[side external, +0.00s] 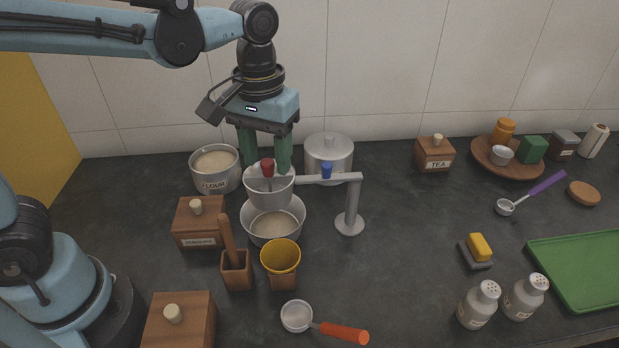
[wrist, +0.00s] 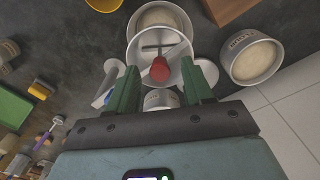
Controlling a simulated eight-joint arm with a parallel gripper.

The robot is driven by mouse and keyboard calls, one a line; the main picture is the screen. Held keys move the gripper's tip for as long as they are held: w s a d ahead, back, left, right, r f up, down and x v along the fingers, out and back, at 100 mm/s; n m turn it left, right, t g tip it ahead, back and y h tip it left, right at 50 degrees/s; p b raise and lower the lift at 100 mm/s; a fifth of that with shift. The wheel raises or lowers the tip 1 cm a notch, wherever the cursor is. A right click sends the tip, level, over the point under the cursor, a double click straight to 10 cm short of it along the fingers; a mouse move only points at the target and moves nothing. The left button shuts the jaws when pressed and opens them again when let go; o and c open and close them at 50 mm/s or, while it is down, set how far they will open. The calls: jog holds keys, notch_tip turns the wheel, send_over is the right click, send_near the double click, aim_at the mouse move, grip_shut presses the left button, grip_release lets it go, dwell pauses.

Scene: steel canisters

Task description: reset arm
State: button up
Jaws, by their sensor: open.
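My gripper (side external: 264,152) points down with its two green fingers apart, above a metal sifter cup (side external: 270,191) with a red knob (side external: 267,168). In the wrist view my gripper (wrist: 162,88) shows open, with the red knob (wrist: 160,70) between and beyond the fingertips. Whether a finger touches the sifter cannot be told.
A flour canister (side external: 216,180) stands left of the sifter and a lidded steel canister (side external: 329,160) behind it. Wooden boxes (side external: 200,225), a yellow-lined cup (side external: 281,266) and an orange-handled scoop (side external: 344,332) lie nearer.

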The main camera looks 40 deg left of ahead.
jog(key=m, duration=0.7)
dwell(0.3)
